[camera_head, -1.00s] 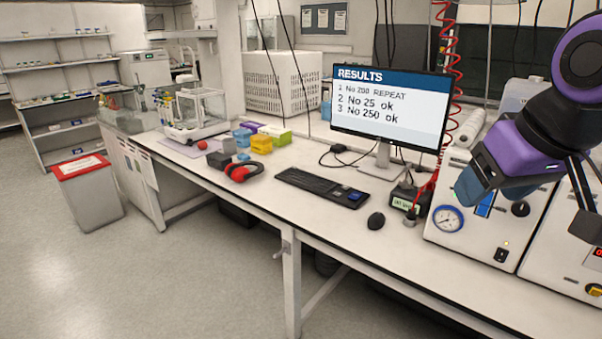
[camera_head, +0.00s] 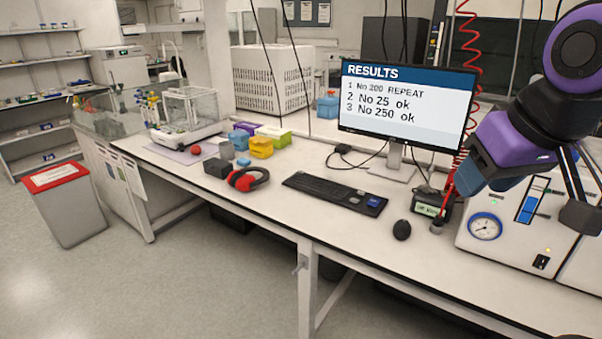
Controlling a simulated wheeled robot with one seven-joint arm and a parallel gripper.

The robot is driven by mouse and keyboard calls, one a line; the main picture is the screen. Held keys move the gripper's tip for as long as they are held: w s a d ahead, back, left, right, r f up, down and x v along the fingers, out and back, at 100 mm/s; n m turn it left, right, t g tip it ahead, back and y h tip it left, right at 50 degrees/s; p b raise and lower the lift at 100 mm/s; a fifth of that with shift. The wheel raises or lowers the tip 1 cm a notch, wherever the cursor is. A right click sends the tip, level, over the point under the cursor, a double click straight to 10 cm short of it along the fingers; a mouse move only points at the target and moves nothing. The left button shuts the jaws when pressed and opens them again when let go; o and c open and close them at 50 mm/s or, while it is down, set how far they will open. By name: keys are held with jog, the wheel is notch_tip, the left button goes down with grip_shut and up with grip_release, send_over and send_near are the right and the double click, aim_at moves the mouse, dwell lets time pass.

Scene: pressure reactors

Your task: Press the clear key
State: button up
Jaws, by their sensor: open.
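A dark keyboard (camera_head: 330,192) lies on the bench in front of the monitor (camera_head: 405,105). Larger grey keys and a blue key (camera_head: 373,202) sit at its right end; their labels are too small to read, so I cannot tell which is the clear key. The monitor lists "RESULTS": 1 No 200 REPEAT, 2 No 25 ok, 3 No 250 ok. My purple and black arm hangs at the upper right. What looks like my gripper (camera_head: 578,205), a dark finger on thin bars, is at the right edge, partly hidden, open and well apart from the keyboard.
A black mouse (camera_head: 402,230) and a small box with a green display (camera_head: 430,209) are right of the keyboard. A reactor unit with a gauge (camera_head: 486,227) stands further right. Red-black ear defenders (camera_head: 248,179) and coloured boxes are left. Floor in front is clear.

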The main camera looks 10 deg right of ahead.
grip_shut()
dwell(1.4)
